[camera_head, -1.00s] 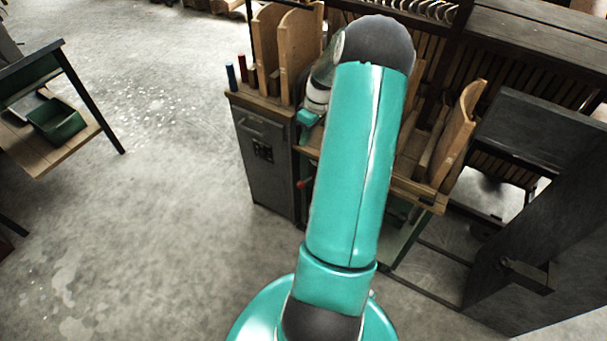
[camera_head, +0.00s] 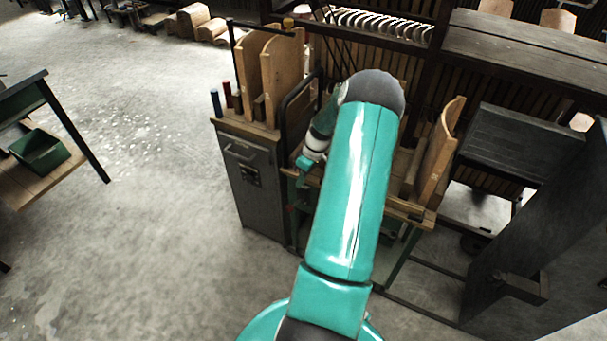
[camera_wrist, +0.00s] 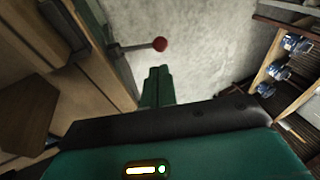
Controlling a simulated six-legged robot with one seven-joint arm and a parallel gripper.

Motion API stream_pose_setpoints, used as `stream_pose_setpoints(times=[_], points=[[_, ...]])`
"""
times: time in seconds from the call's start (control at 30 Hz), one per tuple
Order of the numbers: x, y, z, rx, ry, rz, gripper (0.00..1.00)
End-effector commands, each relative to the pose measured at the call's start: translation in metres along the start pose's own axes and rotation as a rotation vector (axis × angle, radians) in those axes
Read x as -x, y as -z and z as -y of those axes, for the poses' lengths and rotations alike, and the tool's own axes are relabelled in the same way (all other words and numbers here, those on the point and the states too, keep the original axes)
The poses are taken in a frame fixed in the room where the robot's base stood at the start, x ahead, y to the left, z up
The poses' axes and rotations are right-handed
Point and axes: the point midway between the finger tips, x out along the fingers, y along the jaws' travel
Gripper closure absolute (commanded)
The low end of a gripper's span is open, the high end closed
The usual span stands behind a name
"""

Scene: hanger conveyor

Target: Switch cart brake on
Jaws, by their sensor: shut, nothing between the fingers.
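The brake lever shows in the wrist view as a thin dark rod ending in a red ball knob (camera_wrist: 160,44). It juts out from the side of the wooden cart, and the cart's green frame post (camera_wrist: 97,28) stands beside it. My gripper (camera_wrist: 157,70) is shut and empty. In the picture, its green fingertips lie just below the rod and knob, with a small gap. In the head view, my arm hides much of the cart (camera_head: 408,213), and I cannot make out the knob clearly there.
A grey metal cabinet (camera_head: 257,185) stands left of the cart, with upright wooden boards (camera_head: 283,75) on top. A dark panel (camera_head: 545,235) stands at the right. A table with a green bin (camera_head: 40,152) is at far left. The concrete floor (camera_head: 150,240) between is clear.

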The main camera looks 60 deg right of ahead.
Motion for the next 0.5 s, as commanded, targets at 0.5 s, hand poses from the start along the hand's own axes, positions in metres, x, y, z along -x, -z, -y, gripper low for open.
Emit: stream_pose_setpoints(times=[0.5], points=[[-0.085, 0.0, 0.0, 0.0, 0.001, 0.001, 1.0]])
